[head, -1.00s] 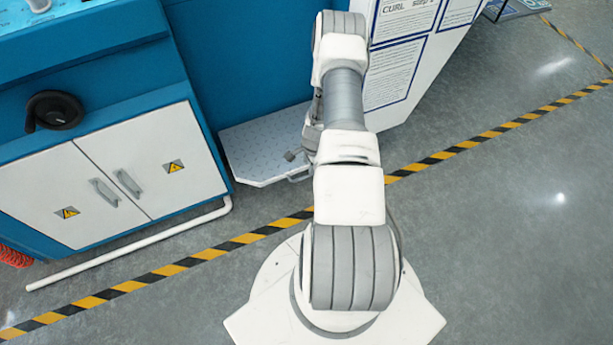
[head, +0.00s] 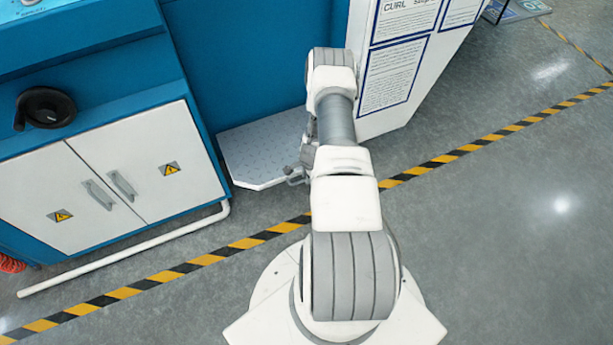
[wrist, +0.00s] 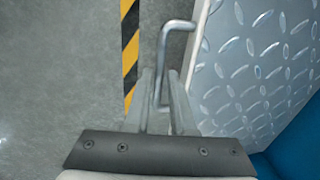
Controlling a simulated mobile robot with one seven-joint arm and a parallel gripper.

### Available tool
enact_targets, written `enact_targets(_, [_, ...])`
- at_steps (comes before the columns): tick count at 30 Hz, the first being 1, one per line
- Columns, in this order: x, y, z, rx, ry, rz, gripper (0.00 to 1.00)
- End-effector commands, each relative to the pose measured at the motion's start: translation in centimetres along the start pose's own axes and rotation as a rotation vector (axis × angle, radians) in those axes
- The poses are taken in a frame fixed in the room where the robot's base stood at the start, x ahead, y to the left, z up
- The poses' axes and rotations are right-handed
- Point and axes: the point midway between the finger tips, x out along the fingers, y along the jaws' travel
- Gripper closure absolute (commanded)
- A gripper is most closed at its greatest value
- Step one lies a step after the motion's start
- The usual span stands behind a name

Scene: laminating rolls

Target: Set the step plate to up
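The step plate (head: 262,148) is a pale grey diamond-tread plate low at the foot of the blue machine. It lies roughly flat in the head view. In the wrist view, its tread surface (wrist: 262,65) fills the upper right. A bent metal rod handle (wrist: 178,24) sticks out from the plate's edge. My gripper (wrist: 161,78) is at this handle, and the rod runs down between its two fingers. A gap shows between the fingers, so they look open around the rod; contact is unclear. In the head view my arm partly hides the plate's right side and the gripper.
The blue machine with white cabinet doors (head: 70,195) and a black handwheel (head: 45,107) stands left. A white pipe (head: 120,252) lies along its foot. A white text panel (head: 395,75) rises right of the plate. Striped tape (head: 420,168) crosses the floor; open floor lies right.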

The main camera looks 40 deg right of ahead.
Motion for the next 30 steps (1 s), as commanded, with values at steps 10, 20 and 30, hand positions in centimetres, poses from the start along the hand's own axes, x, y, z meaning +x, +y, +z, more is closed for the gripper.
enact_targets(10, [-0.02, -0.01, 0.0, 0.0, 0.0, 0.0, 1.0])
enact_targets(20, [-0.02, -0.01, 0.01, 0.0, 0.0, 0.0, 1.0])
enact_targets(30, [-0.02, -0.02, 0.01, 0.0, 0.0, 0.0, 1.0])
